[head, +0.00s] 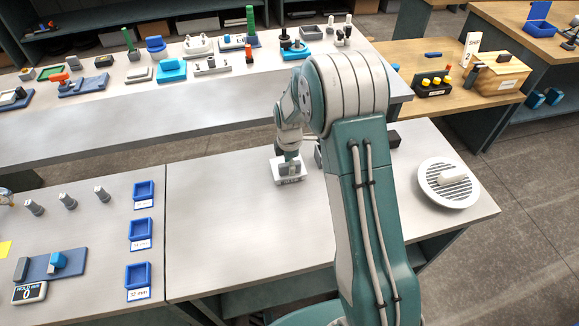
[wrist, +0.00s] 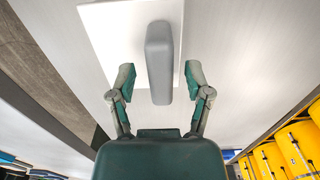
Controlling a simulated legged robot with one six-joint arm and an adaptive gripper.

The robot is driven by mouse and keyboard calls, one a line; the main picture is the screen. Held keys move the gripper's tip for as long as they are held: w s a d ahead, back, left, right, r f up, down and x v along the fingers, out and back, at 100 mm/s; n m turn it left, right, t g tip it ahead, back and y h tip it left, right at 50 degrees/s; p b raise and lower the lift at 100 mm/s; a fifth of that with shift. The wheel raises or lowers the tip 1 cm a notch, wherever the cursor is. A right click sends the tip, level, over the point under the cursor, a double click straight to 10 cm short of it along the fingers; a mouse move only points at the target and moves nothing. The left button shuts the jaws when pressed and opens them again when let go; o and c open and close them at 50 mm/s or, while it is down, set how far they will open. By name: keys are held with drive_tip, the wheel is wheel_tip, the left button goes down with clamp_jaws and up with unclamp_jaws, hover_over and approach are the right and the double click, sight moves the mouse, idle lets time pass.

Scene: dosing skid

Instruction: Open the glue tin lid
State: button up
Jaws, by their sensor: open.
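A white box-like piece (head: 288,170) with a small dark label on its front stands on the grey bench, left of my arm. In the wrist view its flat white top (wrist: 112,45) carries a raised grey rounded bar (wrist: 159,55). I cannot tell for sure that this is the glue tin and its lid. My gripper (wrist: 160,80) is open, with one fingertip on each side of the grey bar and a visible gap on both sides. In the head view my gripper (head: 289,153) is right over the white piece and hides part of its top.
A round ridged plate (head: 434,190) with a white object on it lies at the bench's right end. A dark block (head: 393,138) is behind my arm. Blue trays (head: 140,232) line the left bench. The bench left and front of the white piece is clear.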

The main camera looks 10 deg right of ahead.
drive_tip(key=shift+f, duration=0.75)
clamp_jaws()
drive_tip(key=shift+d, duration=0.15)
